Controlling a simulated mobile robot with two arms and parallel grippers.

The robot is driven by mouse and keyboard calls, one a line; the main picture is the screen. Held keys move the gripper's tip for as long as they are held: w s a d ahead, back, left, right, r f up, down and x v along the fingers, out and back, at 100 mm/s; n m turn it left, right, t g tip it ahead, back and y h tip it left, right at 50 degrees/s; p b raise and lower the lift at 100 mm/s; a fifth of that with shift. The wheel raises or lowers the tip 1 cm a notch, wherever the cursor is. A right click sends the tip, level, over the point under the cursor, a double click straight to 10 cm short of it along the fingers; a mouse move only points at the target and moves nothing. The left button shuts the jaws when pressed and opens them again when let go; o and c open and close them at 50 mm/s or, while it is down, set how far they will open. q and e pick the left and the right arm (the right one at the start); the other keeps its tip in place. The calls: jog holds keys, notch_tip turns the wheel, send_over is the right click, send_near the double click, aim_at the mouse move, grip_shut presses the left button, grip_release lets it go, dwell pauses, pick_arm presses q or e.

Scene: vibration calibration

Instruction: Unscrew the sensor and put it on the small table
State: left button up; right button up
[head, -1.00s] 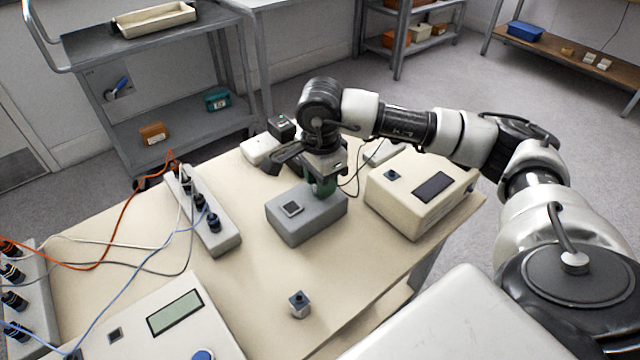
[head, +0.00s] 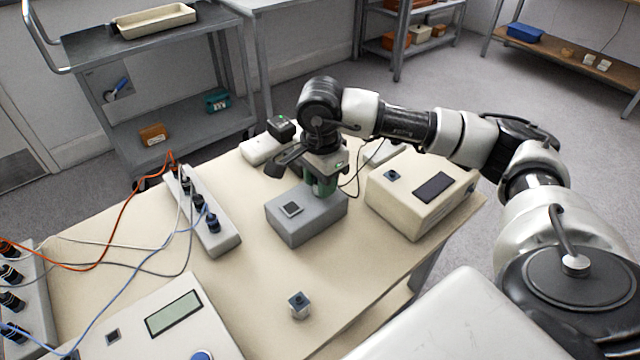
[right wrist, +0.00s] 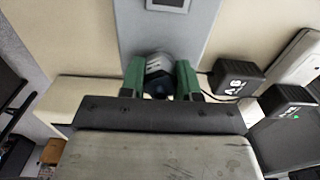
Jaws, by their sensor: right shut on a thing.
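The sensor (right wrist: 158,66) is a small silver hex body with a dark lower part, seen in the right wrist view between the green fingers of my right gripper (right wrist: 160,80). In the head view my right gripper (head: 322,187) points down at the far right end of the grey block (head: 300,232), and its fingers hide the sensor there. It is shut on the sensor. I cannot tell whether the sensor still touches the block. A similar small metal cube with a dark top (head: 299,305) stands alone on the cream table (head: 260,275). My left gripper is out of view.
A cream instrument box (head: 415,205) stands right of the block. A grey connector strip (head: 205,222) with cables lies to the left. A display box (head: 165,325) is in front. A trolley with a tray (head: 155,20) stands behind. Bare tabletop lies around the cube.

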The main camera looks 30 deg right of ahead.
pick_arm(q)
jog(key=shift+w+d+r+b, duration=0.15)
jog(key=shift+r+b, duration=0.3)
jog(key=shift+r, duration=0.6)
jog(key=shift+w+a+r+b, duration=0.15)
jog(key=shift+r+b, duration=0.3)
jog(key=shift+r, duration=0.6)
pick_arm(e)
jog(key=shift+s+a+f+n, duration=0.1)
jog(key=shift+n, duration=0.9)
jog(key=shift+s+f+n, duration=0.1)
jog(key=shift+n, duration=0.9)
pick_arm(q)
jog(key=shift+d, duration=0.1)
pick_arm(e)
jog(key=o, duration=1)
jog(key=shift+w+r, duration=0.15)
jog(key=shift+c, duration=0.3)
jog(key=m, duration=0.4)
jog(key=shift+m, duration=2.1)
